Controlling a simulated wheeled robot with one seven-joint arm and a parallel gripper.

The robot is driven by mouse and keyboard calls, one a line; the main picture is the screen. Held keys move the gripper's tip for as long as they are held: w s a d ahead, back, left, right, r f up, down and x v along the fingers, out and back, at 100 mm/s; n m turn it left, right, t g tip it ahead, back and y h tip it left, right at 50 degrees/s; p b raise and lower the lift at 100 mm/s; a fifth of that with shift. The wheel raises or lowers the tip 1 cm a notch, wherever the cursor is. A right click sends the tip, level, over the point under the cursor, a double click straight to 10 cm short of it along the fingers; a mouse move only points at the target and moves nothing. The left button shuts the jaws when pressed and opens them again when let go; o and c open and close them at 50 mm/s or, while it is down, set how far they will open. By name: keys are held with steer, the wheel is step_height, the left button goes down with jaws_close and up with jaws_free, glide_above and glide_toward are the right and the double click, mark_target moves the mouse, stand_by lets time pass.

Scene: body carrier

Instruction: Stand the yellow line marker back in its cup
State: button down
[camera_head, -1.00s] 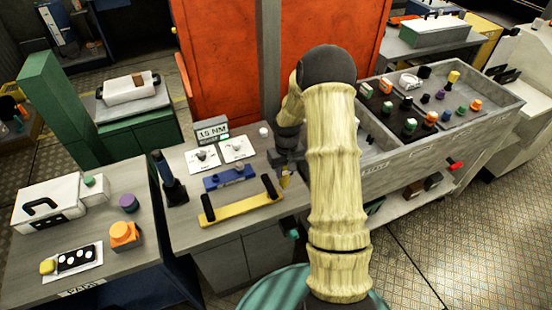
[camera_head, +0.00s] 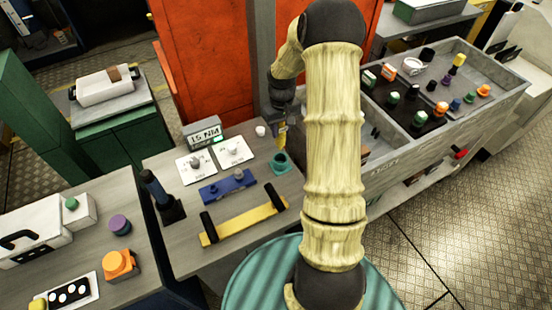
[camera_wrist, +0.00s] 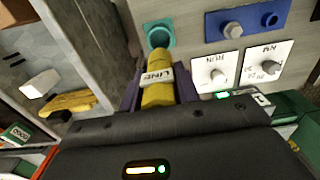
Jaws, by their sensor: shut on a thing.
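The yellow line marker (camera_wrist: 157,92), with a white band reading LINE, is between the two fingers of my gripper (camera_wrist: 160,88) in the wrist view. My gripper is shut on it. In the head view, my gripper (camera_head: 281,132) is at the back right of the grey bench, and a bit of yellow shows at its tip. The teal cup (camera_head: 280,164) stands on the bench just in front of the gripper. In the wrist view, the cup (camera_wrist: 159,34) has a dark open mouth just beyond the marker's end. The marker and cup look apart.
A blue bracket (camera_head: 228,186), two white dial cards, a 15 NM display (camera_head: 204,133) and a yellow bar with black grips (camera_head: 245,219) are on the bench. A small white knob (camera_head: 260,131) is left of my gripper. A grey parts tray (camera_head: 480,115) stands right.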

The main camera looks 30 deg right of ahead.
mark_target(281, 140)
steer(key=shift+w+d, duration=0.1)
steer(key=shift+w, duration=0.05)
steer(key=shift+r, duration=0.15)
steer(key=shift+s, duration=0.2)
steer(key=shift+f+p, duration=0.95)
steer(key=shift+f, duration=2)
steer(key=shift+w+f, duration=0.1)
